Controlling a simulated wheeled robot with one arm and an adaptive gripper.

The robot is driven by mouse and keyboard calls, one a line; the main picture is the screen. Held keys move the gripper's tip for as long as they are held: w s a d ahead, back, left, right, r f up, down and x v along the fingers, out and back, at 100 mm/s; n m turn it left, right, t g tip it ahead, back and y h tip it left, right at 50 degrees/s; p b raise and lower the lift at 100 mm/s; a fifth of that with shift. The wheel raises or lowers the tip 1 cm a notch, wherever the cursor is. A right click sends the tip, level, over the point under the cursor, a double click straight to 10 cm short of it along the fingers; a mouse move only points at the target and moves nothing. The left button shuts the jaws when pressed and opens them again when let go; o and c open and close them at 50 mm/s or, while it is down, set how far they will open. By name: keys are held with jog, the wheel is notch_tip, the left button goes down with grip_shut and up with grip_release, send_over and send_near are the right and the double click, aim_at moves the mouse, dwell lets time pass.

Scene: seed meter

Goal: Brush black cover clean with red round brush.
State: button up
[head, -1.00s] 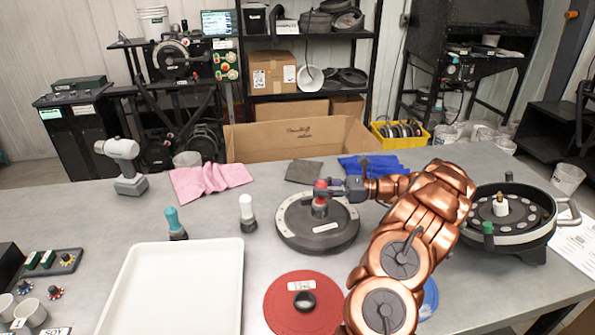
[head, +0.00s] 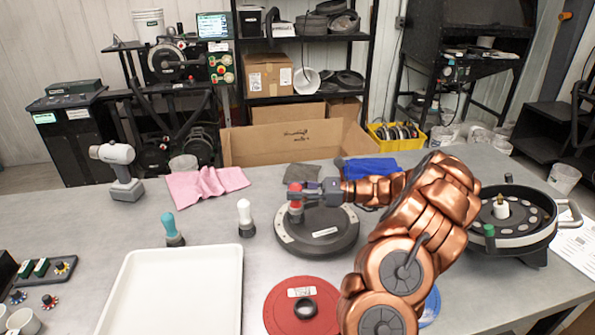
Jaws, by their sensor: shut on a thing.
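The black cover (head: 330,235) is a round dark disc with a lighter rim, lying flat on the grey table in the middle of the head view. My gripper (head: 304,193) reaches over it from the right. It is shut on the red round brush (head: 295,201), which stands about upright with its red handle up. The brush is over the left part of the cover, by the rim. Its lower end appears to touch the cover, but I cannot tell for sure.
A teal brush (head: 170,228) and a white brush (head: 245,216) stand left of the cover. A white tray (head: 172,292) and a red disc (head: 285,322) lie in front. A pink cloth (head: 205,186) and a blue cloth (head: 370,168) lie behind. A seed meter housing (head: 515,235) stands at right.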

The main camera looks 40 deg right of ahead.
jog(key=shift+r+p, duration=1.7)
jog(key=shift+r, duration=1.2)
